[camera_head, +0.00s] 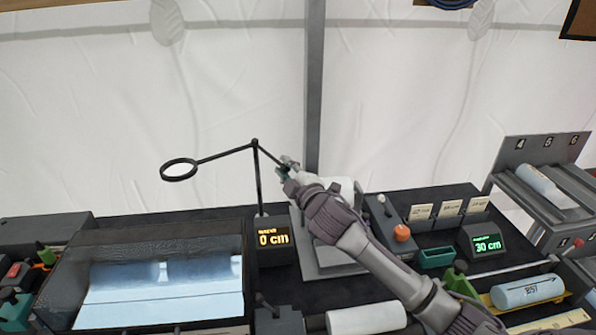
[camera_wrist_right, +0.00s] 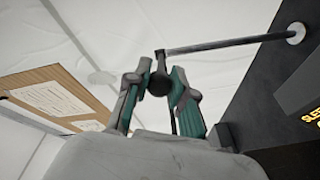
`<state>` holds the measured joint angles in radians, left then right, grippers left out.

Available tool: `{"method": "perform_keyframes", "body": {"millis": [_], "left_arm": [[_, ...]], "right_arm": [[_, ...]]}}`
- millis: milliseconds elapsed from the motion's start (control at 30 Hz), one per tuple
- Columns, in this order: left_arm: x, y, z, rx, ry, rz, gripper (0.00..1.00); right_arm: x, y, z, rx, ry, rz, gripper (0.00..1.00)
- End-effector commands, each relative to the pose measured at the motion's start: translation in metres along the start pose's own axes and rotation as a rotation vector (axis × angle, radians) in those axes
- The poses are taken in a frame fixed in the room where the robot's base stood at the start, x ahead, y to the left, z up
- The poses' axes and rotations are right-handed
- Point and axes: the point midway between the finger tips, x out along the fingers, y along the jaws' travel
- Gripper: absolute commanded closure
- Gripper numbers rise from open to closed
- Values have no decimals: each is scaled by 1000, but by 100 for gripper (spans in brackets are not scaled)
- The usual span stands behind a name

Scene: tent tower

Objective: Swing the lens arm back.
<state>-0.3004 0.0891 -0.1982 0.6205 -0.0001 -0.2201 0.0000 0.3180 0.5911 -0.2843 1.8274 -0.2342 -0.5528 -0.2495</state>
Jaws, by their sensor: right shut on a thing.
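The lens arm is a thin black bar (camera_head: 225,155) on top of an upright post (camera_head: 258,185). Its ring-shaped lens (camera_head: 179,170) points left, over the back of the bright-topped box. A short bar runs from the post's top down to the right, to my right gripper (camera_head: 284,170). In the right wrist view, my right gripper (camera_wrist_right: 156,84) has its teal fingers on either side of a dark knob (camera_wrist_right: 158,77) of the lens arm, shut on it. The post (camera_wrist_right: 230,43) reaches to a pale round foot there. My left gripper is not in view.
A "0 cm" display (camera_head: 273,239) stands at the post's foot. The bright-topped box (camera_head: 165,290) is at left. Right of my arm are an orange knob (camera_head: 402,233), a "30 cm" display (camera_head: 487,244) and a numbered rack (camera_head: 545,165). White tent cloth hangs behind.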

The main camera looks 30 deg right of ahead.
Motion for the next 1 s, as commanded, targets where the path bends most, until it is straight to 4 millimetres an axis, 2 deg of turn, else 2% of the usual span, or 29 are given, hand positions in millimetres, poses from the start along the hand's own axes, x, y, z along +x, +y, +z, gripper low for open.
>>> {"method": "perform_keyframes", "body": {"millis": [33, 167, 400, 700, 1000], "left_arm": [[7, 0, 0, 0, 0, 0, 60], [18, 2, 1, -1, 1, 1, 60], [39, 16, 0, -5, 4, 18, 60], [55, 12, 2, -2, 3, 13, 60], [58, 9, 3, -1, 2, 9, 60]], "right_arm": [[0, -8, -10, 12, -27, 19, 100], [0, -16, -24, 10, -129, 71, 100], [3, -28, -47, 9, -289, 152, 100], [7, -34, -63, 2, -408, 212, 100], [9, -34, -68, 0, -440, 230, 100]]}}
